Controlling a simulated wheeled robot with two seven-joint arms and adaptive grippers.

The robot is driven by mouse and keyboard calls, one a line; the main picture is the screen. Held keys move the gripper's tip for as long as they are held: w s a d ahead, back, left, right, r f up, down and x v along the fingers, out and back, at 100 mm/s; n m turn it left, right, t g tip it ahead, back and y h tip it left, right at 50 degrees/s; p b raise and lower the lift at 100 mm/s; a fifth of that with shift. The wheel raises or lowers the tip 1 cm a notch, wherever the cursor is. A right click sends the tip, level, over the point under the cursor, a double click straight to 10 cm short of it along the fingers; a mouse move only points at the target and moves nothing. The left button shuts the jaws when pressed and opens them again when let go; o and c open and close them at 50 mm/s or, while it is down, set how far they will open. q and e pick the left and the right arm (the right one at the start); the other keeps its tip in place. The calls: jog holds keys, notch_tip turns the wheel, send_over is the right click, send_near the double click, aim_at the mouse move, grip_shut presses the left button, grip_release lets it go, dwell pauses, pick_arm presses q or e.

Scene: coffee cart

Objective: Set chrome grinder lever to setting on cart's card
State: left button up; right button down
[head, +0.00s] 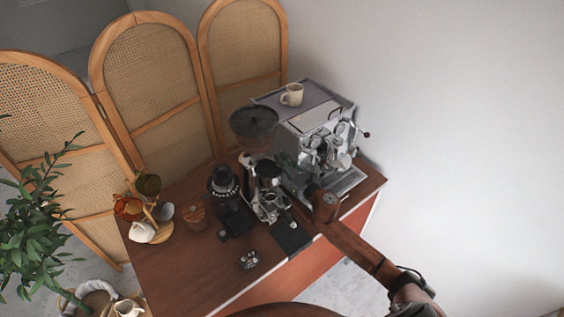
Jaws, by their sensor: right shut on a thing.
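The chrome grinder (264,183) stands upright on the wooden cart (180,262), with a wide dark hopper (254,122) on top. My right gripper (283,163) reaches in from the lower right, at the grinder's right side just below the hopper. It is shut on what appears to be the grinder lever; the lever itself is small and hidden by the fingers. The setting marks are too small to read. I cannot make out a card with a setting on the cart. My left gripper is not in view.
A black grinder (226,187) stands left of the chrome one. The espresso machine (335,148) is close on the right, with a cup (292,94) on top. A mug stand (150,210), a wooden canister (195,217) and a small metal item (249,260) are also on the cart.

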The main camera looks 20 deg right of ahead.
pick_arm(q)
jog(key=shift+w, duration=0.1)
pick_arm(e)
jog(key=shift+d+r, duration=0.1)
jog(key=shift+r, duration=0.1)
jog(key=c, duration=2.3)
grip_release()
jog(key=shift+c, duration=0.2)
jog(key=o, duration=0.4)
jog(key=shift+f, duration=0.15)
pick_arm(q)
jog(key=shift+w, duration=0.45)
pick_arm(e)
jog(key=s, duration=0.4)
jog(key=s+d, duration=0.1)
jog(key=s, duration=0.3)
jog(key=s+d, duration=0.1)
jog(key=s, duration=0.2)
jog(key=shift+s, duration=0.4)
